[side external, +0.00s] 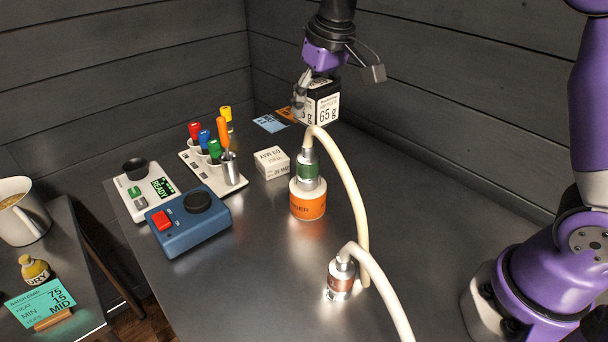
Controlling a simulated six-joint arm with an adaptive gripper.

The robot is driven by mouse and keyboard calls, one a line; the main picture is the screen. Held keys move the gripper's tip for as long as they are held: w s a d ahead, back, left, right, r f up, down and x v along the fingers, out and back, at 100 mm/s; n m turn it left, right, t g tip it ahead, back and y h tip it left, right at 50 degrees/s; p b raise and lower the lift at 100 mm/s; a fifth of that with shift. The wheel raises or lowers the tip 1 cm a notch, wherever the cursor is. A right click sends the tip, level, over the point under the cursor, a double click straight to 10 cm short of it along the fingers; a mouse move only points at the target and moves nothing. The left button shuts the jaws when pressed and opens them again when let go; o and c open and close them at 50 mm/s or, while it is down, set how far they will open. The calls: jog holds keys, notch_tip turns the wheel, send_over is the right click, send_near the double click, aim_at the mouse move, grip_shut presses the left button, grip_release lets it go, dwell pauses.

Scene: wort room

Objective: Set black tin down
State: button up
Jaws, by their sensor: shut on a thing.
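The black tin (321,103) has a black top and a white label reading "65 g". My gripper (309,92) is shut on it near the back of the dark table (230,282). The tin appears to be above the tabletop, but its underside is partly hidden behind a pale hose, so I cannot tell the gap. One gripper finger shows on the tin's left side; the other is hidden.
A hose with a green-banded fitting (308,168) stands on an orange-labelled container (307,202). Another hose fitting (340,278) stands in front. A white box (271,162), a blue box with knob (187,222), a scale (146,190) and a rack (212,175) are left. Coloured cards (270,123) lie behind.

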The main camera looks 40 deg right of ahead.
jog(key=s+a+n+g+y, duration=0.15)
jog(key=s+a+n, duration=0.75)
jog(key=s+a, duration=1.25)
jog(key=shift+t+y, duration=0.25)
jog(key=w+d+f, duration=0.1)
jog(key=w+f, duration=0.3)
jog(key=w+d+f, duration=0.1)
jog(key=w+f, duration=0.7)
jog(key=shift+d, duration=0.4)
jog(key=shift+w+d+f, duration=0.1)
jog(key=shift+w+f, duration=0.1)
jog(key=shift+w, duration=0.05)
jog(key=shift+f, duration=1.95)
jog(key=shift+f, duration=0.15)
jog(key=o, duration=1.2)
jog(key=shift+o, duration=0.2)
